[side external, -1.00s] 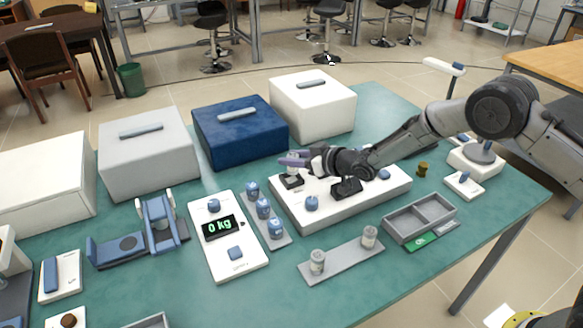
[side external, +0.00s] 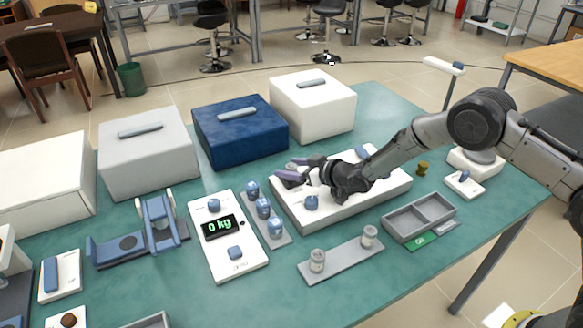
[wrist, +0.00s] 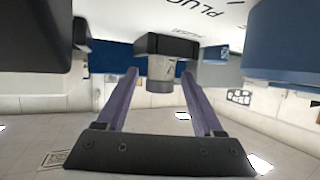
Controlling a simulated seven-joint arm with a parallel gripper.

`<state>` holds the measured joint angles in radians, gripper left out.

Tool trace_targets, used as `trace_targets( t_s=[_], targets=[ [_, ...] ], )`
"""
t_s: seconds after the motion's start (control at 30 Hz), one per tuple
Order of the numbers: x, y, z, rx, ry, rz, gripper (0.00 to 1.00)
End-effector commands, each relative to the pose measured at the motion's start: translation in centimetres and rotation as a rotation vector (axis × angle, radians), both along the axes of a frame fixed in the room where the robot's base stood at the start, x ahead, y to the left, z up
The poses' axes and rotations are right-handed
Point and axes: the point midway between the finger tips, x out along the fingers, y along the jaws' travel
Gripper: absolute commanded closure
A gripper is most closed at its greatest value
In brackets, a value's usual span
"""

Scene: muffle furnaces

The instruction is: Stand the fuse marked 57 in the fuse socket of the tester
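The tester is a long white box (side external: 290,214) on the green table, lettered "PLUG" in the wrist view (wrist: 225,12). A pale grey cylindrical fuse (wrist: 160,74) shows in the wrist view, its end at the black fuse socket (wrist: 165,45); I cannot read its number. My gripper (wrist: 160,72) is open: its two purple fingers stand on either side of the fuse with gaps. In the side view my gripper (side external: 286,170) is low over the tester's left end and covers most of the fuse and socket. Two other fuses, (side external: 317,261) and (side external: 370,236), stand on a grey strip (side external: 343,262).
A scale (side external: 236,259) reading 0 kg and a rack of blue weights (side external: 263,208) lie left. A grey tray (side external: 410,225) stands right. Furnaces, including a blue one (side external: 240,130), line the back.

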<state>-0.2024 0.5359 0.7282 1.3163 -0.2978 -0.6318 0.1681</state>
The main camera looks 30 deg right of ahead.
Motion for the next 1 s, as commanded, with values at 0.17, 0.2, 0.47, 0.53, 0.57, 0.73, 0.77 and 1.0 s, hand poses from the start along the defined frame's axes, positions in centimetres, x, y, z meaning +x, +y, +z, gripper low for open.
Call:
trace_targets(
  t_s=[0.17, 0.2, 0.47, 0.53, 0.57, 0.73, 0.77, 1.0],
  targets=[
    [0.0, 0.0, 0.1, 0.0, 0.0, 0.0, 0.31],
    [0.0, 0.0, 0.2, 0.0, -0.001, 0.0, 0.31],
    [-2.4, -1.0, 1.5, 0.0, -0.001, -0.001, 0.31],
    [-3.5, -1.5, 2.0, 0.0, 0.0, -0.001, 0.31],
    [-4.0, -1.7, 2.2, 0.0, 0.0, -0.001, 0.31],
    [-6.8, -2.8, 3.4, -0.001, 0.0, -0.001, 0.31],
    [-7.2, -3.0, 3.6, -0.001, -0.001, -0.001, 0.31],
    [-9.7, -4.0, 4.7, 0.0, 0.0, -0.001, 0.31]
  ],
)
